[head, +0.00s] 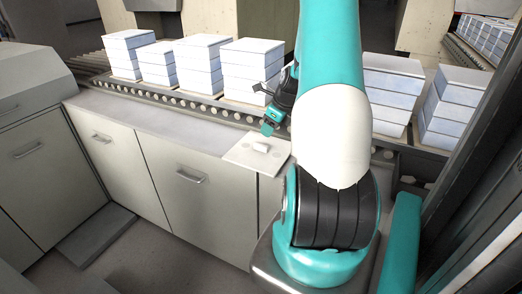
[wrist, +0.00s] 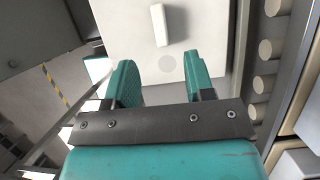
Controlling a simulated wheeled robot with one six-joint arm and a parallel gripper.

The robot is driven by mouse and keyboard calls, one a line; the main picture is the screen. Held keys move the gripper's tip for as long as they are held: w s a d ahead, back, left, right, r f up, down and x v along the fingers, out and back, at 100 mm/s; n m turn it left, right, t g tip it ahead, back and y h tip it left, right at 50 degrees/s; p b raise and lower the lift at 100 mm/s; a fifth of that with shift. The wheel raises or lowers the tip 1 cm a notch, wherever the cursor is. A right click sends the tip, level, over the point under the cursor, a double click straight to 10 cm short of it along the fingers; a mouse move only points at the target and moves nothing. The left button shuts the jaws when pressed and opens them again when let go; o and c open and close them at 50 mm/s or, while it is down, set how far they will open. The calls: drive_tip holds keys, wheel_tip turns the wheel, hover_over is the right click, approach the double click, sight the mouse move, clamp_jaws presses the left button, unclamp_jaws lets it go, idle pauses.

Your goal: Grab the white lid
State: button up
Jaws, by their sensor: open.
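The white lid (head: 257,154) is a flat square plate with a small raised bar handle (head: 261,147) in its middle. It lies at the edge of the grey counter, beside the roller conveyor. In the wrist view the lid (wrist: 205,30) fills the upper middle, with its white handle (wrist: 159,25) beyond the fingertips. My gripper (head: 269,130) is teal, open and empty, above the lid's far side in the head view. In the wrist view my gripper (wrist: 158,70) has its two fingers apart, with the handle ahead of the gap between them.
A roller conveyor (head: 185,98) runs behind the counter and carries several stacks of white blocks (head: 203,62). Grey cabinets (head: 195,185) with handles stand below the counter. The counter left of the lid (head: 140,118) is clear.

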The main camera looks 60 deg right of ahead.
sight(261, 145)
drive_tip(key=p+x, duration=0.2)
drive_tip(key=x, duration=0.6)
drive_tip(key=shift+w+f, duration=0.1)
drive_tip(key=shift+f, duration=0.15)
clamp_jaws()
